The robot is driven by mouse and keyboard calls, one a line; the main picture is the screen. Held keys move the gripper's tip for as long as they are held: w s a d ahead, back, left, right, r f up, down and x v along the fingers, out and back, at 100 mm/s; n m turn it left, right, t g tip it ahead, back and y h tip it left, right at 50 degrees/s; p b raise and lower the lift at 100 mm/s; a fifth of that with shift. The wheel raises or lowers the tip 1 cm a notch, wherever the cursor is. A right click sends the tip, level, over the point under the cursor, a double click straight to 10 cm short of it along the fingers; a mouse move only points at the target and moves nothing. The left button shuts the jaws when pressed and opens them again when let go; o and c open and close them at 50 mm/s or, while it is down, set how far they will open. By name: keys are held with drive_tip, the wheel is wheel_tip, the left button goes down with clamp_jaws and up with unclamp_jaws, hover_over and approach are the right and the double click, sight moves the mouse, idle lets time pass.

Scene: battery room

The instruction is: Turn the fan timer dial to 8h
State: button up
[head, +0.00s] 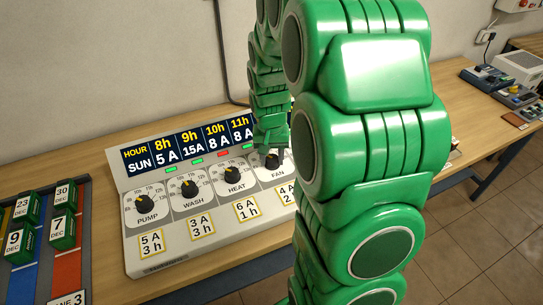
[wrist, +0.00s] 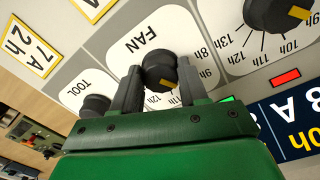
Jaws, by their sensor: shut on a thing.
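The fan timer dial (wrist: 159,66) is a black knob with a yellow pointer mark. In the wrist view it sits between the two dark fingers of my gripper (wrist: 158,72), which is shut on it. Its pointer faces the 11h and 12h marks, nearer 11h as far as I can tell. The 8h and 9h marks show to the right of the right finger; some of the scale is hidden by the fingers. In the head view my gripper (head: 270,146) comes down on the fan dial (head: 272,162), which is partly covered by my arm.
The sloped control panel (head: 160,258) carries pump (head: 151,203), wash (head: 190,188) and heat (head: 232,174) dials close beside the fan dial. The tool dial (wrist: 95,105) is its other neighbour. An hour display (head: 190,146) stands above. A calendar tray (head: 84,250) lies left.

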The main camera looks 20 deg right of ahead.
sight(272, 160)
drive_tip(key=n, duration=0.4)
drive_tip(key=shift+d+n, duration=0.15)
drive_tip(key=shift+n, duration=2.05)
drive_tip(key=o, duration=1.1)
drive_tip(key=shift+c, duration=0.2)
drive_tip(key=shift+s+r, duration=0.1)
drive_tip(key=shift+r, duration=3.8)
